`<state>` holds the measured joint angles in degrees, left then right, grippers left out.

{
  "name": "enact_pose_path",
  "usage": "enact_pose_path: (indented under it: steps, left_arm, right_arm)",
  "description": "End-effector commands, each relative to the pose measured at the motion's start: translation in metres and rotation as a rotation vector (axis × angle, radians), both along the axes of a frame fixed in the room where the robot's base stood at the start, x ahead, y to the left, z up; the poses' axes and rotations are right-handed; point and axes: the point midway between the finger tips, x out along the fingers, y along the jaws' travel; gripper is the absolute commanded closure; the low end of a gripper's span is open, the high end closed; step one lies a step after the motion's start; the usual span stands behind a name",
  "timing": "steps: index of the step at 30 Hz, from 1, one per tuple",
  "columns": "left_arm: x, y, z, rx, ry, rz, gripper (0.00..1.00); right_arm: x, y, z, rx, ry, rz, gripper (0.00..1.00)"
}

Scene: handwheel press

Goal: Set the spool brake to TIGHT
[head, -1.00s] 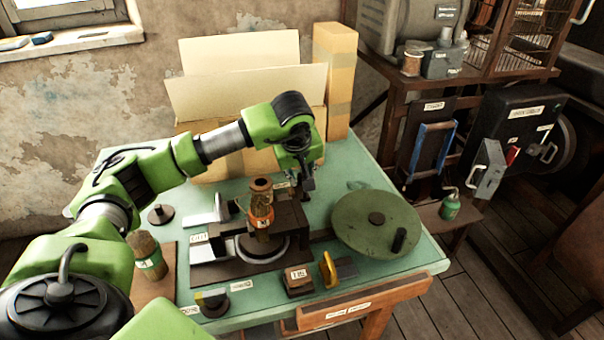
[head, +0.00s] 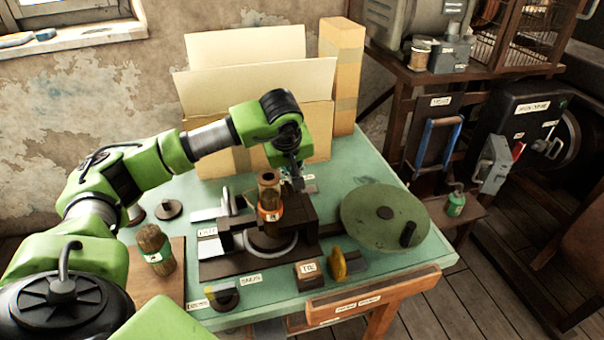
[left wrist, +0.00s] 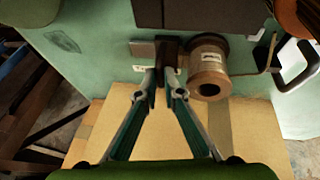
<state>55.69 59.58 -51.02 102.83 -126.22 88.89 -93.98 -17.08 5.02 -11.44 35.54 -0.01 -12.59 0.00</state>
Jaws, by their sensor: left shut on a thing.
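My left gripper (head: 298,184) reaches down at the back right of the dark press (head: 292,212). In the left wrist view its fingers (left wrist: 159,80) are closed on a small dark upright piece (left wrist: 168,52), which looks like the brake lever. A brown spool (left wrist: 209,62) with a pale label stands right beside this piece. A partly hidden white label (left wrist: 182,70) lies behind the fingertips; I cannot read it. My right gripper is not in view.
A brown cylinder with an orange band (head: 269,200) stands in the press. A green handwheel (head: 375,225) is at the table's right. An open cardboard box (head: 255,105) stands behind the gripper. A brush-like item (head: 154,250) is at left. Small labelled blocks line the front.

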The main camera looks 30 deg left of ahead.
Motion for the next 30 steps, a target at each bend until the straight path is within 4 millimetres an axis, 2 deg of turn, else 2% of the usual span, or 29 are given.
enact_pose_path:
  steps: [5,9,10,11,12,25,30]
  left_arm:
    - [-0.003,0.003,0.000,0.002,0.002,0.004,1.00]
    - [-0.004,0.005,0.000,0.005,0.004,0.006,1.00]
    - [-0.004,0.005,0.000,0.005,0.004,0.006,0.84]
    - [-0.004,0.004,-0.001,0.004,0.004,0.005,0.76]
    - [-0.004,0.004,0.000,0.004,0.004,0.005,0.75]
    - [-0.002,0.002,0.001,0.000,-0.001,0.001,0.75]
    - [-0.006,-0.001,0.013,-0.002,-0.005,0.000,0.75]
  right_arm:
    - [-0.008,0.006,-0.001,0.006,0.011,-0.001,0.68]
    - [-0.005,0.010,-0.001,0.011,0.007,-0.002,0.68]
    - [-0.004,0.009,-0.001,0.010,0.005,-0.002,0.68]
    - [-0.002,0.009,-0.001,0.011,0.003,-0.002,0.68]
    - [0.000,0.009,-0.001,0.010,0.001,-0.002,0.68]
    - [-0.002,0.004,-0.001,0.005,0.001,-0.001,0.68]
    - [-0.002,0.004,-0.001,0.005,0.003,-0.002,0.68]
